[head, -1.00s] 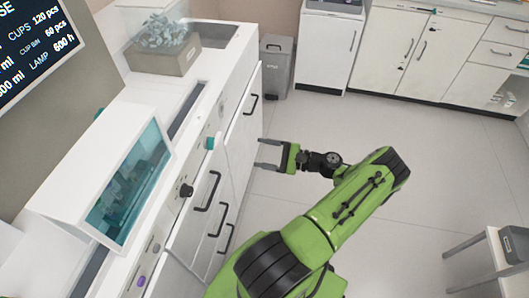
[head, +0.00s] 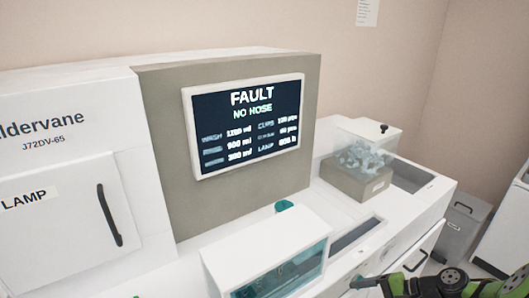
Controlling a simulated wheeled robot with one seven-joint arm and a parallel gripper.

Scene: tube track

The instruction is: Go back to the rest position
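My gripper (head: 368,284) is at the bottom edge of the head view, right of centre, in front of the white machine (head: 290,232). Its dark fingers point left, and nothing shows held in them. The fingers stood clearly apart a second ago; now they are small and partly cut off by the frame edge. My green arm shows only in the bottom right corner.
The machine's screen (head: 246,122) reads "FAULT NO HOSE". A teal-windowed box (head: 265,248) and a clear bin of pale pieces (head: 362,170) are on the machine. A lamp door (head: 68,215) is at left. A grey bin (head: 460,228) stands at right.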

